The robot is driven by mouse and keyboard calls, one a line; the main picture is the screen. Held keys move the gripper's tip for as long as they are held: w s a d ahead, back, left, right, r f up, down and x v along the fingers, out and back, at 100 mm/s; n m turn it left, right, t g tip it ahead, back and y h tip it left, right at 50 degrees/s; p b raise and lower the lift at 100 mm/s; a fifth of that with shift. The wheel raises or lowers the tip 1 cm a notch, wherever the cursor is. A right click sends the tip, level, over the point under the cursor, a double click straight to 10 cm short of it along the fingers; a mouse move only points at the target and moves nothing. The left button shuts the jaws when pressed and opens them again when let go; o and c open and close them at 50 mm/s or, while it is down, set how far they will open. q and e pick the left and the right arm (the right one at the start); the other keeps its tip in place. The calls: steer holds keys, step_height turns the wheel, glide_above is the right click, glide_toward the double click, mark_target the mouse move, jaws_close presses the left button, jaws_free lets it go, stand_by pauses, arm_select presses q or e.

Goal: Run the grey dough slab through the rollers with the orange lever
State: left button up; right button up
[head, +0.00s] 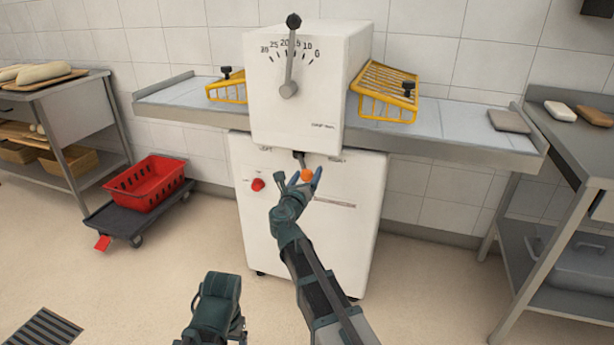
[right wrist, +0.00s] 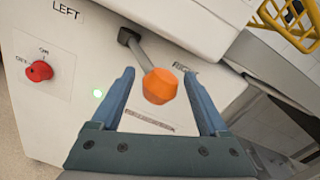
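The dough sheeter (head: 300,90) is a white machine with a belt wing on each side. The grey dough slab (head: 508,121) lies flat near the outer end of the right wing. The orange lever knob (head: 306,175) is on a short grey rod below the upper housing; it also shows in the right wrist view (right wrist: 160,86). My right gripper (head: 304,178) is open, with its blue fingers on either side of the knob. In the right wrist view both fingers stand clear of it. My left arm shows at the bottom edge; its gripper fingers cannot be made out.
Yellow guards (head: 385,90) flank the housing. A red crate (head: 147,183) on a dolly stands left. A bench (head: 575,125) with dough pieces stands right. The foreground floor is mostly free.

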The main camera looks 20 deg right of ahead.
jaws_close()
stand_by(0.4)
steer(key=w+a+m+g+h, duration=0.2)
steer(key=a+m+g+h, duration=0.3)
steer(key=a+g+h, duration=0.1)
steer(key=shift+a+m+g+h, duration=0.25)
steer(key=shift+m+g+h, duration=0.05)
steer(key=shift+m, duration=0.1)
steer(key=shift+w, duration=0.1)
stand_by(0.4)
